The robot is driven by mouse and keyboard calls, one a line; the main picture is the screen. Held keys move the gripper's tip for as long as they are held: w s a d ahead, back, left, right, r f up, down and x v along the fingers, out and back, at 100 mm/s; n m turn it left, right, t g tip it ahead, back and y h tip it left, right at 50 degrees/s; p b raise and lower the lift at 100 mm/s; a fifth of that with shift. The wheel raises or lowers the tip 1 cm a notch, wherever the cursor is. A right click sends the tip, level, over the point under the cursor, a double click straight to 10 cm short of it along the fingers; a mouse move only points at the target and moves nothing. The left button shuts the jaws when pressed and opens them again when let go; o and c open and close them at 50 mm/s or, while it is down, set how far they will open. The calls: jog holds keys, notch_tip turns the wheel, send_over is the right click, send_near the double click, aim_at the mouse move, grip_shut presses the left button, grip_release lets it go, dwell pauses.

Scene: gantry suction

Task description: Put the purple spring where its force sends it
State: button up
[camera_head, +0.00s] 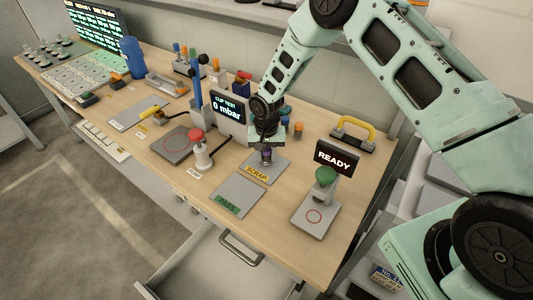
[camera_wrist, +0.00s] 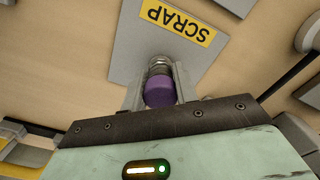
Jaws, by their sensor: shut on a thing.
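The purple spring (camera_wrist: 160,88) is between the two fingers of my gripper (camera_wrist: 158,85) in the wrist view, its purple end towards the camera and coiled metal beyond. In the head view the spring (camera_head: 267,156) is upright below my gripper (camera_head: 267,146), over the grey plate labelled SCRAP (camera_head: 257,170). I cannot tell whether the spring touches the plate. A grey plate with a green PASS label (camera_head: 238,192) lies in front of it. A press with a green knob (camera_head: 325,176) stands to the right, with a display reading READY (camera_head: 336,159) behind it.
A yellow handle (camera_head: 355,128) is at the back right. An open drawer (camera_head: 215,262) juts out below the front edge. Bare wood lies around the PASS plate.

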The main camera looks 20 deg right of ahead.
aim_at(266, 149)
jog(key=shift+f, duration=0.2)
jog(key=o, duration=1.1)
jog(key=shift+r, duration=0.1)
jog(key=shift+c, duration=0.2)
jog(key=shift+r, duration=0.1)
notch_tip(266, 149, up, 12)
jog(key=b, duration=0.4)
jog(key=s+a+r+n, duration=0.3)
jog(key=s+a+r, duration=0.15)
jog(key=s, duration=0.35)
jog(key=s+a+r+n, duration=0.2)
jog(key=s+a+r, duration=0.1)
jog(key=s+r, duration=0.35)
jog(key=s+r+n, duration=0.1)
jog(key=s+n, duration=0.2)
jog(key=s, duration=0.7)
jog(key=s+d+r+n, duration=0.1)
jog(key=s+n, duration=0.2)
jog(key=s, duration=0.7)
jog(key=shift+s+d+r+y, duration=0.3)
jog(key=shift+r, duration=0.05)
